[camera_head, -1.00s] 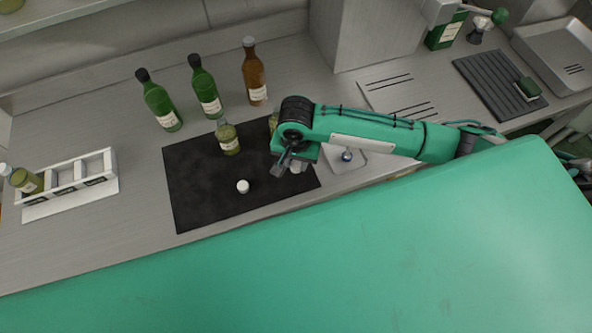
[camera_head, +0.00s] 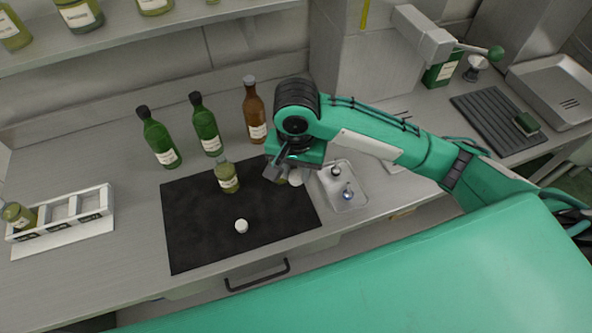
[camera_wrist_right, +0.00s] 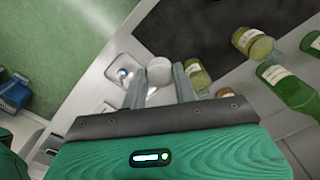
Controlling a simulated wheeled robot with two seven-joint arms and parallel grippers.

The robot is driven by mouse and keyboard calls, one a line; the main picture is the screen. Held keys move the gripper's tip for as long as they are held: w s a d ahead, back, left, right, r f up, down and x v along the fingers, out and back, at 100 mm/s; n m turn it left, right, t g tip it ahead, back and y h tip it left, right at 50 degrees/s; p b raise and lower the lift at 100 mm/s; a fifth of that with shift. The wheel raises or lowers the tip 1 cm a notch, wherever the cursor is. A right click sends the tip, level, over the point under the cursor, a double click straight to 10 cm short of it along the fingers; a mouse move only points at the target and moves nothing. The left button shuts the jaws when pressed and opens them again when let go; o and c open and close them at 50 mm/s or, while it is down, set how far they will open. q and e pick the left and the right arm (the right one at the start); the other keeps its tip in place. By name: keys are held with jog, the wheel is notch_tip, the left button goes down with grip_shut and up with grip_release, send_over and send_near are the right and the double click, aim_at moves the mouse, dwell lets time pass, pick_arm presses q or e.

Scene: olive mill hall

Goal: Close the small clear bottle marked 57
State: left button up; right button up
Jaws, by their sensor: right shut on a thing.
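Two small clear bottles with yellow-green contents stand on the black mat (camera_head: 190,235). One bottle (camera_head: 227,178) is in plain view; the other (camera_wrist_right: 196,76) is mostly behind my right gripper in the head view. Both appear uncapped, and I cannot read the number 57 on either. My right gripper (camera_head: 288,176) is shut on a white cap (camera_wrist_right: 160,71), which shows between its fingers in the wrist view. The gripper is close beside the partly hidden bottle, and the cap looks apart from it. A second white cap (camera_head: 241,226) lies on the mat. My left gripper is out of view.
Two green bottles (camera_head: 206,127) and a brown bottle (camera_head: 254,112) stand behind the mat. A white rack (camera_head: 92,220) holding a bottle is at left. A small metal tray (camera_head: 352,201) with small items lies right of the mat. The mat's front is mostly clear.

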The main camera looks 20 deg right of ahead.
jog(key=shift+d+f, duration=0.25)
jog(key=w+d+f+n+b, duration=0.2)
jog(key=d+f+n+b, duration=0.1)
jog(key=d+n, duration=0.3)
jog(key=shift+d+f+b, duration=0.3)
jog(key=shift+d+b, duration=0.3)
jog(key=shift+d, duration=0.55)
